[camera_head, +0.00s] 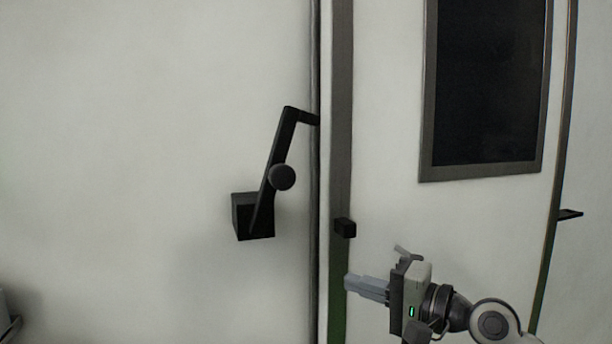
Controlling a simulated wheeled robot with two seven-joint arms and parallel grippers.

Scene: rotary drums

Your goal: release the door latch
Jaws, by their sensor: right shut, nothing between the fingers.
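The door latch (274,172) is a dark tilted lever on the pale wall left of the door edge. It rises from a black block (253,216) at its lower end, and its hooked upper end reaches right to the edge strip. A round knob (282,177) sits at its middle. My right gripper (352,282) is below and to the right of the latch, apart from it, with its fingers pointing left in front of the door frame's lower part. Its fingers are together and hold nothing. My left gripper is out of view.
The pale door (390,140) has a dark window (487,80) at upper right. A small black block (345,228) sticks out from the grey frame strip (341,100) just above my right gripper. A small dark tab (570,214) juts out at far right. The wall at left is bare.

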